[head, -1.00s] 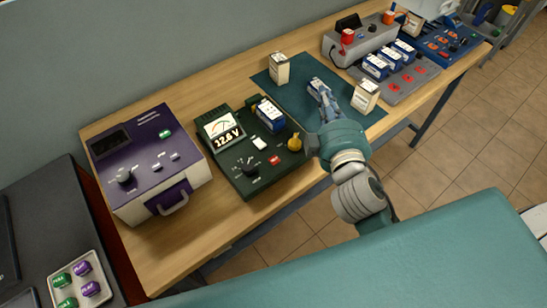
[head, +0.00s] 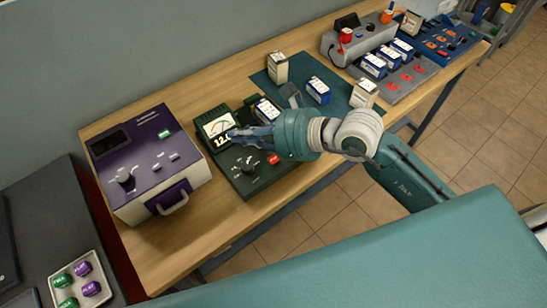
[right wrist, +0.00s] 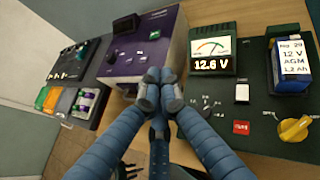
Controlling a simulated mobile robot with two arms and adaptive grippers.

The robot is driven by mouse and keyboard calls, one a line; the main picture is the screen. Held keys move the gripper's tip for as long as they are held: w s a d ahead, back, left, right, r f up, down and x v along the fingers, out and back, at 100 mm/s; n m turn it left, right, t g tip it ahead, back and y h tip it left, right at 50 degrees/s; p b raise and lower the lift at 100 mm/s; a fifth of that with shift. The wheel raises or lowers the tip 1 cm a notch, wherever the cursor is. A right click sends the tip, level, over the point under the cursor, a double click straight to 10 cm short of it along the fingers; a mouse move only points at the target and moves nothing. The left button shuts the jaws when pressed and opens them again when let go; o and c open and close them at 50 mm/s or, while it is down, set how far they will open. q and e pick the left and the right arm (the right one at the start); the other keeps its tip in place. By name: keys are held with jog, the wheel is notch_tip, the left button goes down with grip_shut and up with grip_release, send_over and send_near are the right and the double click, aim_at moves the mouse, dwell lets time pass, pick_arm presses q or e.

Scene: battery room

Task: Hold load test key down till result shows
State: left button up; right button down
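A dark green tester (head: 250,186) stands on the wooden bench. Its meter (head: 218,124) reads 12.6 V in the right wrist view (right wrist: 212,64). A red key (head: 273,159) with unreadable white lettering sits on its panel; it also shows in the right wrist view (right wrist: 241,127), near a white key (right wrist: 242,92) and a yellow knob (right wrist: 295,129). A 12 V battery (right wrist: 292,66) sits at the tester's far side. My right gripper (head: 236,134) reaches over the tester, fingertips together and empty (right wrist: 160,85), apart from the red key. My left gripper is out of view.
A purple-topped unit (head: 140,150) stands left of the tester. A green mat (head: 335,108) holds a blue battery (head: 318,90) and two cream boxes (head: 277,68) (head: 364,94). Farther right is a grey rack (head: 405,85) with batteries. A tray of coloured pieces (head: 97,268) is at lower left.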

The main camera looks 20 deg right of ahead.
jog(key=w+d+f+n+h, duration=0.1)
jog(key=w+d+f+h, duration=0.1)
jog(key=d+f+h, duration=0.3)
jog(key=d, duration=0.4)
jog(key=shift+w+f, duration=0.1)
jog(key=b, duration=0.6)
send_over(276, 160)
notch_tip(276, 160, down, 8)
jog(key=shift+r, duration=0.1)
jog(key=shift+f+b, duration=0.3)
jog(key=shift+f, duration=0.1)
jog(key=shift+f, duration=0.1)
dwell(0.5)
jog(key=shift+f+b, duration=0.3)
jog(key=shift+b, duration=0.3)
jog(key=shift+f+b, duration=0.4)
dwell(2.4)
